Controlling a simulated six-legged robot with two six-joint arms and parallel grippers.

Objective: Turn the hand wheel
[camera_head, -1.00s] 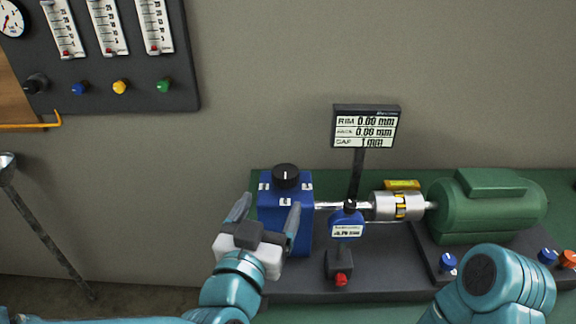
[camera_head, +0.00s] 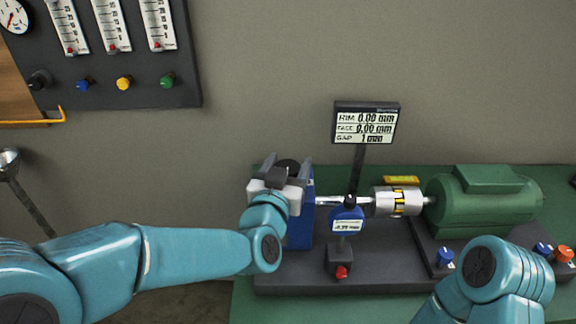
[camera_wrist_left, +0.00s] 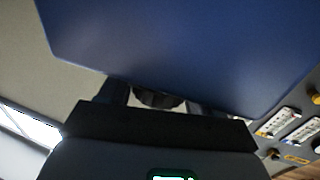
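The black round knob (camera_head: 288,166), the likeliest hand wheel in view, sits on top of the blue block (camera_head: 302,232) at the left end of the shaft. My left gripper (camera_head: 287,161) is at the knob's height, its fingers apart on either side of it. The gripper body hides much of the knob and block. In the left wrist view, the blue block (camera_wrist_left: 190,45) fills the top, and a dark rounded part (camera_wrist_left: 157,98) shows between the spread fingers. Contact cannot be told. My right arm is at the lower right; its gripper is not visible.
A small readout (camera_head: 366,125) stands on a post behind the shaft. A blue dial gauge (camera_head: 346,222), a silver coupling (camera_head: 396,202) and a green motor (camera_head: 485,200) stand to the right. A gauge panel (camera_head: 110,60) hangs on the wall at upper left.

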